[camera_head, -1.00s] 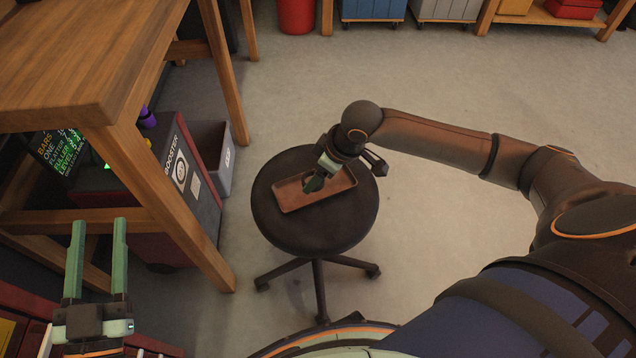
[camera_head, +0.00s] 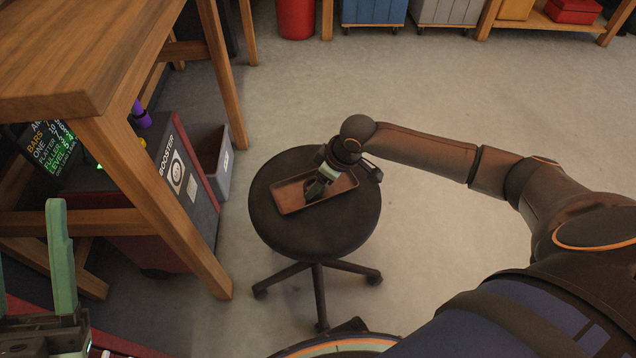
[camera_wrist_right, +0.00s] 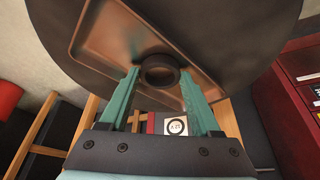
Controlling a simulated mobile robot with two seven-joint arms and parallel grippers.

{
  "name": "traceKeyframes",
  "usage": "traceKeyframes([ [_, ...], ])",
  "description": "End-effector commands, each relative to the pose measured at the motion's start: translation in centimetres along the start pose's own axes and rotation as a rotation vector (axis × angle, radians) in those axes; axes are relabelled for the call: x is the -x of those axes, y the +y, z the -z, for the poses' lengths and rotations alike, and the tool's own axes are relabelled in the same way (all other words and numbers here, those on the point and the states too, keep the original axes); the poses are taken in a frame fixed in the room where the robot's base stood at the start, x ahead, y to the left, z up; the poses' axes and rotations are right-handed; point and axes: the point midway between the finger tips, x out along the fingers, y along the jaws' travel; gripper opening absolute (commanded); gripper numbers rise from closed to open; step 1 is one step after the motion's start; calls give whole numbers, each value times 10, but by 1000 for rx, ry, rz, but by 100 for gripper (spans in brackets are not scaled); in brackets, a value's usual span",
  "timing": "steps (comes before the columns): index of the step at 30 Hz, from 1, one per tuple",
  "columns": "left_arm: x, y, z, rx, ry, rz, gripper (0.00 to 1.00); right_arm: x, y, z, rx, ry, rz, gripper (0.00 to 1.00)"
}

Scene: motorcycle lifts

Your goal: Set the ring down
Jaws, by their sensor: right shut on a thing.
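A dark ring (camera_wrist_right: 160,71) shows in the right wrist view between the green fingertips of my right gripper (camera_wrist_right: 160,88). The gripper is shut on it. Behind the ring is a shallow brown tray (camera_wrist_right: 98,42), which lies on the black round stool seat (camera_wrist_right: 225,22). In the head view my right gripper (camera_head: 317,187) is low over the tray (camera_head: 288,198) on the stool (camera_head: 300,236). The ring is hard to make out there. I cannot tell whether it touches the tray floor. My left gripper (camera_head: 58,265) is partly cut off at the lower left, with one green finger clearly showing.
A wooden table (camera_head: 75,70) stands at the left, its leg close to the stool. A red and grey booster cabinet (camera_head: 180,190) and a grey bin (camera_head: 213,165) are beneath and beside it. The floor right of the stool is clear.

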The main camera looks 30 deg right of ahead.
Motion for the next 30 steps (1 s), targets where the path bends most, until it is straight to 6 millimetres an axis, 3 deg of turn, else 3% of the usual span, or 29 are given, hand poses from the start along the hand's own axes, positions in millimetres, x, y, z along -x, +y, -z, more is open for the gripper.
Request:
traceKeyframes([
  [9,-1,0,1,0,0,0,50,-1,0,0,0,2,-1,3],
  [10,-1,0,1,0,0,0,50,-1,0,0,0,1,-1,67],
  [17,-1,0,1,0,-1,0,50,-1,0,0,0,1,-1,93],
  [26,0,0,0,1,-2,0,50,1,1,1,1,2,-2,94],
  [30,-6,-3,2,3,-17,1,50,19,1,2,1,3,-3,94],
])
